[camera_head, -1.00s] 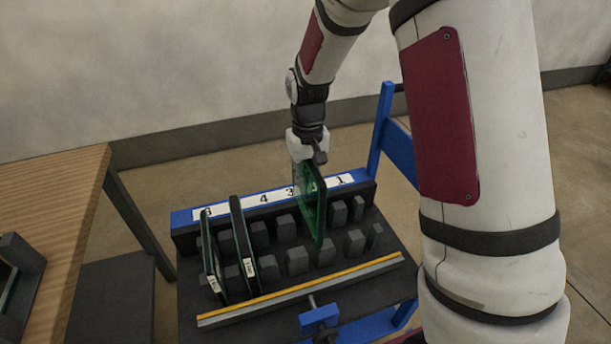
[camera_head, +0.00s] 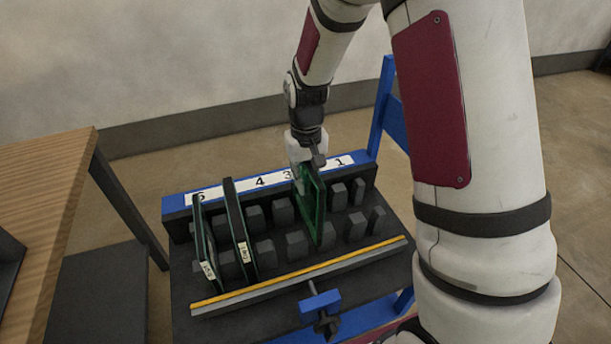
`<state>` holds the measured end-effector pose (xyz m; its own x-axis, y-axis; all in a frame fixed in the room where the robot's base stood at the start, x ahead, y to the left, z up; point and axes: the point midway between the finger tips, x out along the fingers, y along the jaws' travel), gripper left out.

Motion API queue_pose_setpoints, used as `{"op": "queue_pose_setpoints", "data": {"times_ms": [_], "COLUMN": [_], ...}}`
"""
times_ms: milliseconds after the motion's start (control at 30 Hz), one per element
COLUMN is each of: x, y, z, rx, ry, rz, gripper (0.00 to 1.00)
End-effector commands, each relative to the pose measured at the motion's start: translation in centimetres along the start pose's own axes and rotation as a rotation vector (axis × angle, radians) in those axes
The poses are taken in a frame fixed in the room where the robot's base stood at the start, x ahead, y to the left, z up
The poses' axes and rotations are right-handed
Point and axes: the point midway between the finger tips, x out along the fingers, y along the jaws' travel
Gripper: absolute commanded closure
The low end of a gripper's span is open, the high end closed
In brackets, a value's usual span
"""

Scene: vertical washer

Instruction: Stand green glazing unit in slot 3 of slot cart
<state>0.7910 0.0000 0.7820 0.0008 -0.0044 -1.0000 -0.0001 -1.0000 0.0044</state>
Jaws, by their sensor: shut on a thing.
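The green glazing unit (camera_head: 313,212) is upright in my gripper (camera_head: 306,168), which is shut on its top edge. The unit stands over the slot cart (camera_head: 250,308), between the rows of dark blocks, just right of the printed 3. Its lower edge is down among the blocks. I cannot tell whether it touches the slot floor. My gripper hides part of the number strip (camera_head: 261,182), including the 2.
Two dark-framed panels with white tags, one at the left (camera_head: 204,240) and one beside it (camera_head: 241,228), stand in the cart's left slots. A yellow-edged rail (camera_head: 300,274) runs along the front. A wooden table (camera_head: 45,190) is at the left.

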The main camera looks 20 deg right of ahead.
Motion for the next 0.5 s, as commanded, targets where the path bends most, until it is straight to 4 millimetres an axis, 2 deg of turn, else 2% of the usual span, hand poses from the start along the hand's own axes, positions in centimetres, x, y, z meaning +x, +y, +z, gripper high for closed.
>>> {"op": "queue_pose_setpoints", "data": {"times_ms": [500], "x": [3.8], "y": [0.0], "z": [-0.1], "rx": [0.000], "ry": [0.002], "rz": [0.000], "gripper": [1.00]}}
